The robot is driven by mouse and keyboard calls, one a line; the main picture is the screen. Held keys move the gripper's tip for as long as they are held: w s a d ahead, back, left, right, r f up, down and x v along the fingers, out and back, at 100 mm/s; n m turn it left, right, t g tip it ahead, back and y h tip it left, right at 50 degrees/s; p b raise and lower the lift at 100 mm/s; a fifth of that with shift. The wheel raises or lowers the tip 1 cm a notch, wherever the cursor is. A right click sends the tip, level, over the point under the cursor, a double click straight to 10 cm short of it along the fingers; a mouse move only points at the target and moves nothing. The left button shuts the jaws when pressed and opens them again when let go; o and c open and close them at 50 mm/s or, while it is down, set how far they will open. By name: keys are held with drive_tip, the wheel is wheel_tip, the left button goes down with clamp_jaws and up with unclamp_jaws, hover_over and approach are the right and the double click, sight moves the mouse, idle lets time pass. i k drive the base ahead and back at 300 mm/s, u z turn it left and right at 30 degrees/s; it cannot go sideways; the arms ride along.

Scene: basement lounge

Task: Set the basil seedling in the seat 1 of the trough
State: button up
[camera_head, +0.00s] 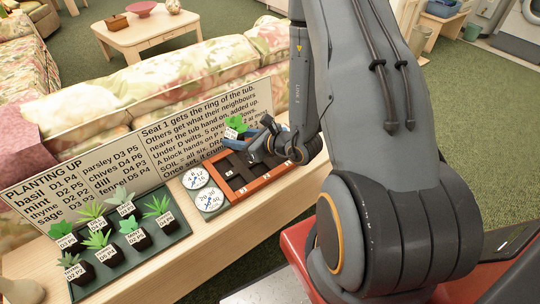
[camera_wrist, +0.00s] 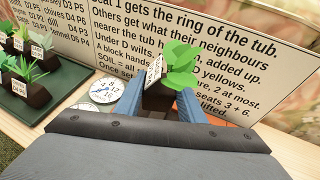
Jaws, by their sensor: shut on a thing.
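My gripper (camera_head: 236,138) has blue fingers and is shut on a seedling with broad bright-green leaves (camera_head: 236,123), taken as the basil seedling. In the wrist view its leaves (camera_wrist: 181,66), white label and dark pot (camera_wrist: 157,98) show upright between the fingers (camera_wrist: 158,103). The label is too small to read surely. The orange-rimmed trough (camera_head: 262,183) with dark seats stands below and beside my gripper. My gripper and arm hide its far right part. Seat 1 cannot be made out, nor whether the pot touches the trough.
A dark green tray (camera_head: 160,247) with several potted seedlings stands at the left. Two round dials (camera_head: 196,178) (camera_head: 211,200) sit between tray and trough. A text board (camera_head: 110,180) stands close behind them, before a floral sofa (camera_head: 150,85). The wooden bench top (camera_head: 225,235) is clear in front.

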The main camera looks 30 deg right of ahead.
sight(280, 160)
drive_tip(key=u, duration=2.95)
drive_tip(key=k, duration=1.5)
drive_tip(key=z, duration=2.55)
